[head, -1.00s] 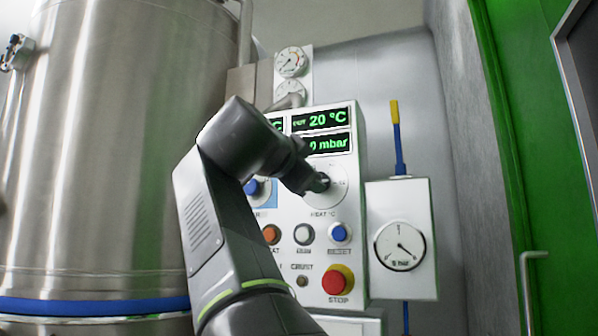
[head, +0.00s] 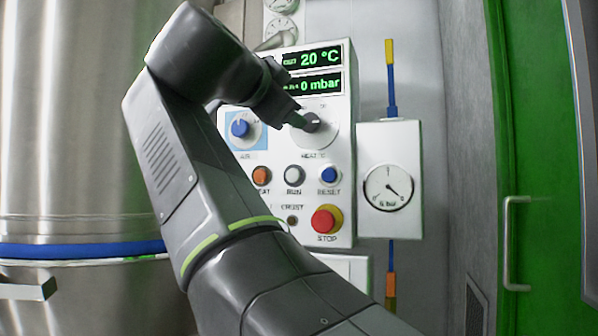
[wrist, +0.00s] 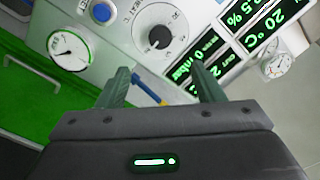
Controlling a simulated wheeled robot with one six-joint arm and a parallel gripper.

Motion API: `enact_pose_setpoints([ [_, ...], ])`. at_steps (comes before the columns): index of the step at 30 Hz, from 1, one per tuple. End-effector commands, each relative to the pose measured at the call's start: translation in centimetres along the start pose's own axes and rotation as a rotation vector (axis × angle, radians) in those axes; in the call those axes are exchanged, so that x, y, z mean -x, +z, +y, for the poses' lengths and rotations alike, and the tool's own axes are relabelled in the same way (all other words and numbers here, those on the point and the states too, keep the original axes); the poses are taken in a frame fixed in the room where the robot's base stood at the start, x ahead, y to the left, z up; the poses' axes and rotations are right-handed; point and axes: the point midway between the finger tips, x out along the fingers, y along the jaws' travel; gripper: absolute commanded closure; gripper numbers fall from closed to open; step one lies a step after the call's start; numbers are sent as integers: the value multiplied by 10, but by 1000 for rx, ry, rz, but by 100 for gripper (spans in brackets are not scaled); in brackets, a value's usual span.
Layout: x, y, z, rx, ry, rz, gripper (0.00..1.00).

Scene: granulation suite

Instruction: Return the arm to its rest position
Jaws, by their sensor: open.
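My gripper (head: 301,120) is in front of the control panel (head: 344,190), by the HEAT knob (head: 325,137), which it partly covers in the head view. In the wrist view my gripper (wrist: 163,80) has its two green-grey fingers apart with nothing between them. The round white HEAT dial with its dark knob (wrist: 158,37) lies beyond the fingertips, and a gap shows between them. My arm is raised and bent across the left side of the panel.
The panel carries a blue AIR knob (head: 240,128), orange, grey and blue buttons, and a red STOP button (head: 326,220). A pressure gauge box (head: 390,225) stands right of it. A steel vessel (head: 70,120) is at left, a green door (head: 540,150) at right.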

Motion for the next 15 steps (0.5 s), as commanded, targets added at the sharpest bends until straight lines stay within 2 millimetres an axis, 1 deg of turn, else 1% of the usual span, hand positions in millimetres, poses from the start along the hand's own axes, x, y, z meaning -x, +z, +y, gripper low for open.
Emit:
enact_pose_setpoints([
  [8, -4, 1, 0, 1, 2, 0, 39],
  [11, -11, 0, 0, 0, 2, 1, 39],
  [15, -25, 0, 1, 1, 3, 3, 39],
])
